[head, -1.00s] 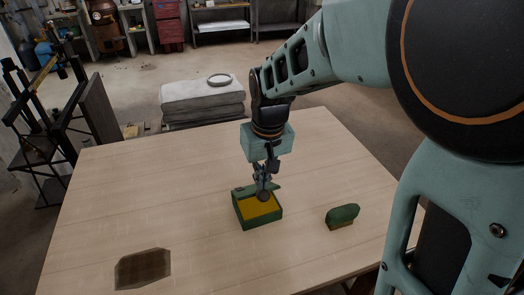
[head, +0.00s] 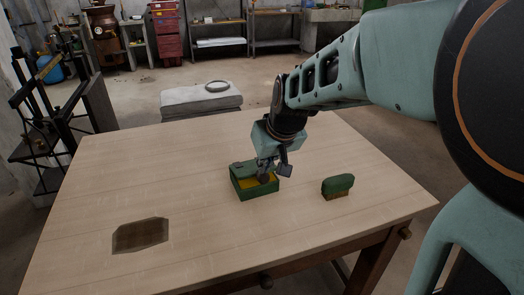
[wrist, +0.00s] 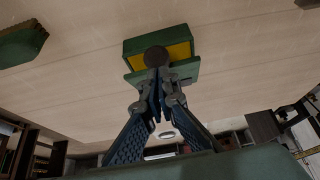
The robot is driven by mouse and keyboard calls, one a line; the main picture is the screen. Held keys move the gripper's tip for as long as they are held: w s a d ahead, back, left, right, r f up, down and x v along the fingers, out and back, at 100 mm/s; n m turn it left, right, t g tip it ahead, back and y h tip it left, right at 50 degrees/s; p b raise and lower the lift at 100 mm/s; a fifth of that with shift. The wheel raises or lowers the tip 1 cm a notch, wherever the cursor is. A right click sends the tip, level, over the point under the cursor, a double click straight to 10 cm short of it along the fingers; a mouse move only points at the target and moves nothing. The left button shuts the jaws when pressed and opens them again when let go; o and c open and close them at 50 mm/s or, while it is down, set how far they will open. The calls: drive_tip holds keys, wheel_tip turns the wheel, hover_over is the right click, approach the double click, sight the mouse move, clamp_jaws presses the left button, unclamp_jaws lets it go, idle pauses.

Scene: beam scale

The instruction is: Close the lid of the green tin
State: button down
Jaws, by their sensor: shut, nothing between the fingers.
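The green tin (head: 256,193) stands on the table, and yellow shows inside it, so it is open. It also shows at the top of the wrist view (wrist: 132,48). Its green lid (wrist: 190,71) shows there as a narrow strip on the side of the tin nearer my gripper, raised off the opening. In the wrist view the tips (wrist: 156,62) overlap the lid and the yellow inside; contact is unclear.
A brush with a green back (head: 338,184) lies right of the tin. A dark brown flat piece (head: 141,235) lies at the front left of the wooden table (head: 215,245). The table left of the tin is clear. Grey slabs (head: 195,103) with a ring stand behind the table.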

drive_tip(key=shift+s+d+f+t+b, duration=0.1)
drive_tip(key=shift+s+f+t+b, duration=0.2)
drive_tip(key=shift+f+b, duration=0.55)
drive_tip(key=shift+s+d+f+b, duration=0.15)
drive_tip(key=shift+s+f+b, duration=0.2)
drive_tip(key=shift+f+b, duration=0.4)
drive_tip(key=shift+s+d+f+b, duration=0.1)
drive_tip(key=shift+s+f+b, duration=0.2)
drive_tip(key=shift+f+b, duration=0.35)
drive_tip(key=shift+r, duration=0.1)
